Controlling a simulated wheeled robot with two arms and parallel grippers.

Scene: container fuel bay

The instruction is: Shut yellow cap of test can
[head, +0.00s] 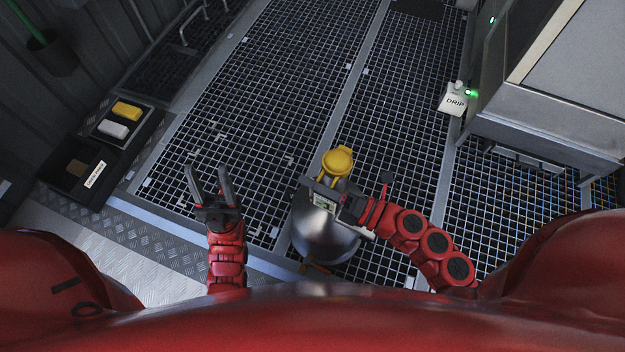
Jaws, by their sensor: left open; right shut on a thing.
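The test can (322,240) is a grey metal can standing below the middle of the head view. Its yellow cap (338,160) shows as a round disc at the top, above a yellow neck piece; I cannot tell whether it is fully shut. My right gripper (322,187) is shut at the can's top, just below the cap, and seems to hold the neck or handle; its jaws hide the exact grip. My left gripper (208,178) is open and empty, left of the can and apart from it, fingers pointing up the picture.
A white DRIP box (453,99) stands at the right beside a grey cabinet (560,110). At the left, a dark tray (128,140) holds a yellow and a white block, with a dark labelled bin (75,190) below it. Open grating (270,70) lies beyond the can.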

